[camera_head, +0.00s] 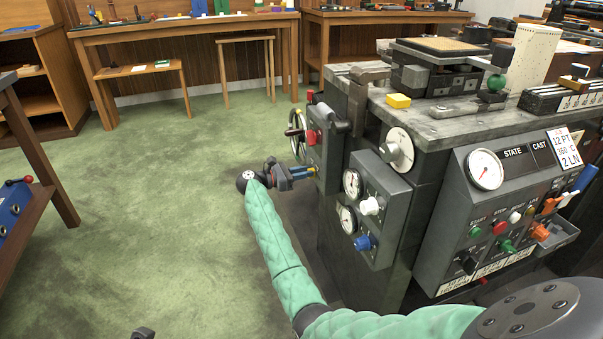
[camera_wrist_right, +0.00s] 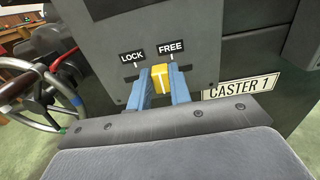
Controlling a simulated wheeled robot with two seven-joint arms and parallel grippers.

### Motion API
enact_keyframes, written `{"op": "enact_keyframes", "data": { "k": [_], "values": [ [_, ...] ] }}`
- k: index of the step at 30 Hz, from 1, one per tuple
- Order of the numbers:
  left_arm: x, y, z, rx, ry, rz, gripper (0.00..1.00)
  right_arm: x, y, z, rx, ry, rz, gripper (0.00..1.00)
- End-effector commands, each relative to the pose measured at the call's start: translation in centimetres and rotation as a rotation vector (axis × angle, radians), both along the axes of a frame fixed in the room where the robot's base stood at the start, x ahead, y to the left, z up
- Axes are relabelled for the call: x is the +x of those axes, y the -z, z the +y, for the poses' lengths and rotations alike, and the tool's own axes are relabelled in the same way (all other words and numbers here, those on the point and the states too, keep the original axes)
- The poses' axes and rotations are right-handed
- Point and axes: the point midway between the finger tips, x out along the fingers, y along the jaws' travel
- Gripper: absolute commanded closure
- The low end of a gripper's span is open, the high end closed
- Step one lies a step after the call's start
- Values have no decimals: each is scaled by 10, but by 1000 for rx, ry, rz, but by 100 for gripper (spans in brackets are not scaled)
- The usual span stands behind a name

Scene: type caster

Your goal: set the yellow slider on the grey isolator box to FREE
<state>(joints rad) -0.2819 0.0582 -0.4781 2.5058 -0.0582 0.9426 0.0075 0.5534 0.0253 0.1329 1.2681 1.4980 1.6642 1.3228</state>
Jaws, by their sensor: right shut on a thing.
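The grey isolator box (camera_head: 327,148) is on the left end of the caster machine. It fills the middle of the right wrist view (camera_wrist_right: 200,58), with a LOCK label on the left and a FREE label on the right. The yellow slider (camera_wrist_right: 158,82) sits below the labels, closer under FREE than LOCK. My right gripper (camera_wrist_right: 159,90) is shut on it, one blue finger on each side. In the head view my right gripper (camera_head: 311,172) reaches the box front from the left. The fingers hide part of the slider and its slot.
A spoked handwheel (camera_head: 296,134) stands left of the box. Gauge panels (camera_head: 380,207) and the control console (camera_head: 510,210) stand to its right. A CASTER 1 plate (camera_wrist_right: 241,87) is beside the box. Green floor is open to the left.

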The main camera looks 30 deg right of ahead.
Motion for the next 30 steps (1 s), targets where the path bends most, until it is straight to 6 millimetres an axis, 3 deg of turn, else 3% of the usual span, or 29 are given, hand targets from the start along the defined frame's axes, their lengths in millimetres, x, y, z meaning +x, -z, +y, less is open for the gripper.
{"op": "enact_keyframes", "data": {
  "k": [6,16,17,20,30],
  "values": [
    [-1,-3,-2,-10,13,-11,64,-20,2,6,2,-1,3,100],
    [-1,-1,0,-11,8,-5,64,-23,2,6,1,4,5,100],
    [-1,-1,0,-10,7,-4,64,-23,2,6,1,5,5,78],
    [-1,0,0,-8,6,-3,64,-23,2,6,1,4,5,59],
    [-1,2,0,1,7,-1,64,-21,1,8,1,2,3,58]
  ]
}}
